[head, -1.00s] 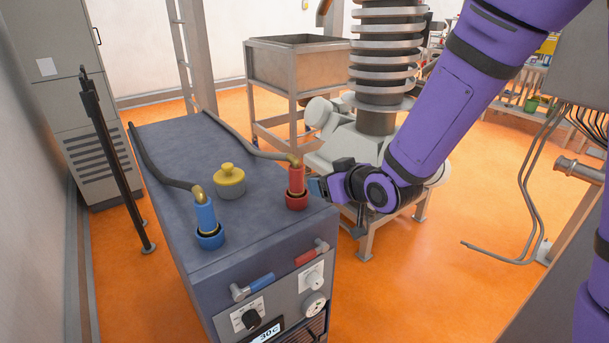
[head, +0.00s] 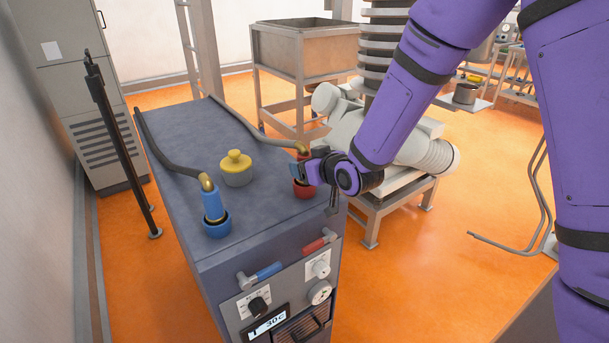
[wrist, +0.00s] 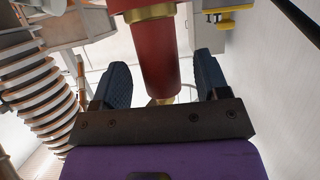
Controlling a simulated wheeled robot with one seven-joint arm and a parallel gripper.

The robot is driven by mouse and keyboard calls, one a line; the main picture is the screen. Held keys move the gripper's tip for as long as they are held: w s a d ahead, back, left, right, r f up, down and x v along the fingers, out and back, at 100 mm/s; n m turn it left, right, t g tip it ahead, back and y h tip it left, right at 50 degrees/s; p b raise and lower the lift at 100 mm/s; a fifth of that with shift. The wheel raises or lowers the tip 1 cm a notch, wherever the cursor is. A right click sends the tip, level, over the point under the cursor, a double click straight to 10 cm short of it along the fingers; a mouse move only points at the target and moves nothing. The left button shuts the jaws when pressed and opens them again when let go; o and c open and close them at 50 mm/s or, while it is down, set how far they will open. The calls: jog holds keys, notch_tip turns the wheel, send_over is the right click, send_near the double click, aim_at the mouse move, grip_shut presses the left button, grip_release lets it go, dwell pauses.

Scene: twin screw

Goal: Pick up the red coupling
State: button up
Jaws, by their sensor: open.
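The red coupling (head: 303,156) stands upright in a red socket (head: 303,191) on top of the blue-grey cabinet, with a brass elbow and a grey hose at its top. My gripper (head: 308,172) is at the coupling from the right and partly hides it. In the wrist view the coupling (wrist: 158,62) stands between the two dark fingers of my gripper (wrist: 161,80). A gap shows on each side, so the gripper is open around it and not clamped on it.
A blue coupling (head: 212,205) with its own hose (head: 157,160) stands at the left on the cabinet top (head: 262,222). A yellow-knobbed cap (head: 236,168) lies between the two couplings. Red (head: 318,243) and blue (head: 268,271) valve handles are on the cabinet front.

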jog(key=shift+x, duration=1)
jog(key=c, duration=1.2)
